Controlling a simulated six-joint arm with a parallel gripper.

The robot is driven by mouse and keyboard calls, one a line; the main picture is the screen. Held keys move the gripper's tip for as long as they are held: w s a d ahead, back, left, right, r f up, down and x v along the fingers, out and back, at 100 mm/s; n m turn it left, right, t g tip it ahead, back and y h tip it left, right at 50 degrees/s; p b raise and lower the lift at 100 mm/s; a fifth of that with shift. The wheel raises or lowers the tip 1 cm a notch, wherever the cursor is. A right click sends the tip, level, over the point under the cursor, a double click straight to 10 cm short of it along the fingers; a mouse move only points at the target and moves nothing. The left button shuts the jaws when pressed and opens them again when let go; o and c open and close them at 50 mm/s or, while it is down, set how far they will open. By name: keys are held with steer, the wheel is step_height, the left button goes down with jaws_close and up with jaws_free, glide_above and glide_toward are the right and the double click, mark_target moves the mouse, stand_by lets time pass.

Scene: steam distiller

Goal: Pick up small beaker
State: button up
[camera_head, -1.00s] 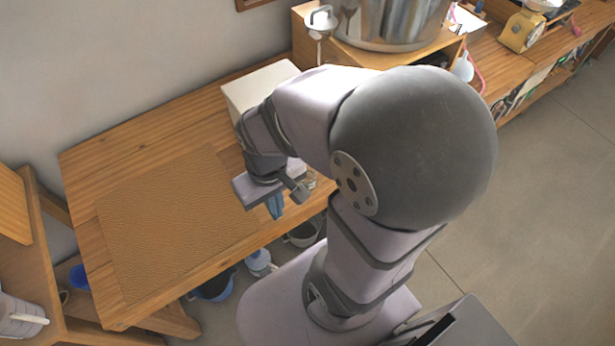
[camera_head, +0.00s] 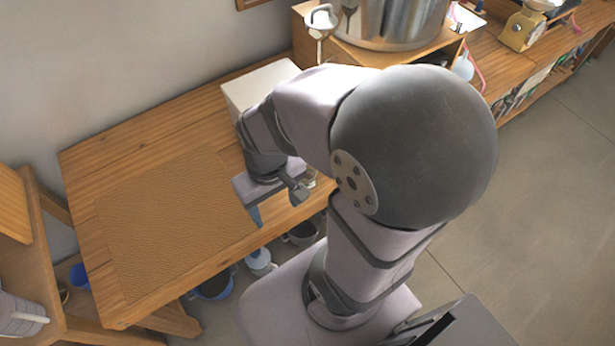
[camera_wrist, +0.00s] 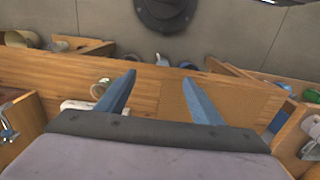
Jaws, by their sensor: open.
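My gripper (camera_head: 276,207) is low over the front edge of the wooden table, to the right of the brown mat. In the wrist view its two blue fingers (camera_wrist: 158,76) are spread apart with nothing between them. A small clear glass vessel, likely the small beaker (camera_wrist: 100,88), stands on the table just outside the left finger, apart from the gap between the fingers. In the head view only a bit of glass (camera_head: 310,177) shows behind the gripper, mostly hidden by my arm.
A white box (camera_head: 258,84) stands on the table behind my wrist. The brown mat (camera_head: 175,215) is bare. A large metal pot (camera_head: 390,20) stands on a raised wooden stand at the back. Pots and containers sit below the table.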

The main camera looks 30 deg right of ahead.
mark_target(304, 180)
steer(key=d+f+n+g+h+b, duration=0.3)
steer(key=d+f+n+h+b, duration=0.45)
steer(key=f+n, duration=0.2)
steer(key=w+d+f+n+t+h+b, duration=0.1)
steer(key=w+n+t+h, duration=0.1)
steer(key=w+n, duration=0.1)
steer(key=w+d+f+n+t+h+b, duration=0.1)
steer(key=w+f+n, duration=0.1)
steer(key=w+n, duration=0.1)
steer(key=w+d+f+n+t+h+b, duration=0.1)
steer(key=w+n+t+h+b, duration=0.1)
steer(key=w+n, duration=0.1)
steer(key=shift+w+d+f+n+t+h, duration=0.15)
steer(key=shift+w+f+n+t+h, duration=0.1)
steer(key=shift+w+f+t+h, duration=0.1)
steer(key=shift+w+d+f+n+t, duration=0.2)
steer(key=shift+d+n+t, duration=0.1)
steer(key=shift+d+n, duration=0.15)
steer(key=shift+w+d+f+n+t, duration=0.15)
steer(key=shift+d+n+t, duration=0.15)
steer(key=shift+n, duration=0.15)
steer(key=shift+d+f+n+t, duration=0.35)
steer(key=shift+d+f+n, duration=0.15)
steer(key=shift+n, duration=0.1)
steer(key=shift+d, duration=0.1)
